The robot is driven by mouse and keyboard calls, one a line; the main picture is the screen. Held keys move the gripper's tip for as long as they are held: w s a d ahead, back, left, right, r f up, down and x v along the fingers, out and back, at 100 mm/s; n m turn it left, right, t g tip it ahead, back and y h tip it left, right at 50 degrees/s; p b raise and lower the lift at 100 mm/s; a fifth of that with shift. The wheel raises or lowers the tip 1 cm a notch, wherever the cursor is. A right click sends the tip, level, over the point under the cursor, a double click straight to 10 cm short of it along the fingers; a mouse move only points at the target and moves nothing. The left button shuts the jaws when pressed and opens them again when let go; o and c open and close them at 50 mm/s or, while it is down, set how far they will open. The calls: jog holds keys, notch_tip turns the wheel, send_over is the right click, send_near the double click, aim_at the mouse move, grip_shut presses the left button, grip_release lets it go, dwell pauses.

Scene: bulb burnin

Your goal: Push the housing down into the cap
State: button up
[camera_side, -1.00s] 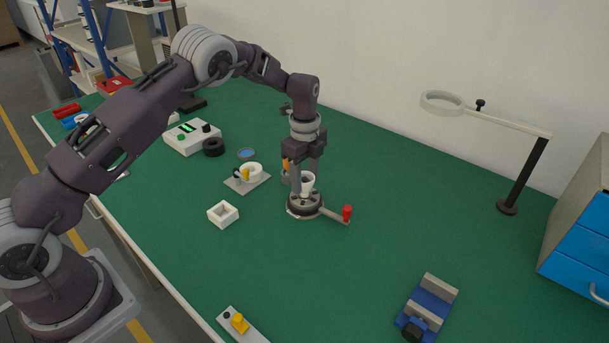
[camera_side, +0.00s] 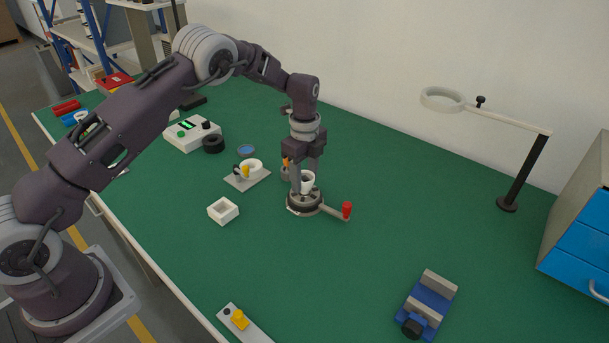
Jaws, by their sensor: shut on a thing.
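The white, cup-shaped housing (camera_side: 307,183) sits upright between the fingers of my gripper (camera_side: 305,182), which is shut on it and points straight down. The housing is over the middle of a round dark fixture (camera_side: 304,205) with a lever. Its lower end reaches down to the fixture's centre. The cap is not clearly visible; the housing, fingers and fixture cover the place under it. I cannot tell how deep the housing sits.
The fixture's lever ends in a red knob (camera_side: 347,209) at the right. A white square tray (camera_side: 223,211) and a grey plate with a white ring (camera_side: 247,178) stand to the left. A blue vise (camera_side: 427,305) is at the front right. The green table between is clear.

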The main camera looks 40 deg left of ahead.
jog(key=shift+f, duration=0.35)
dwell(0.3)
jog(key=o, duration=1.4)
notch_tip(320, 180, up, 7)
jog(key=shift+r, duration=0.15)
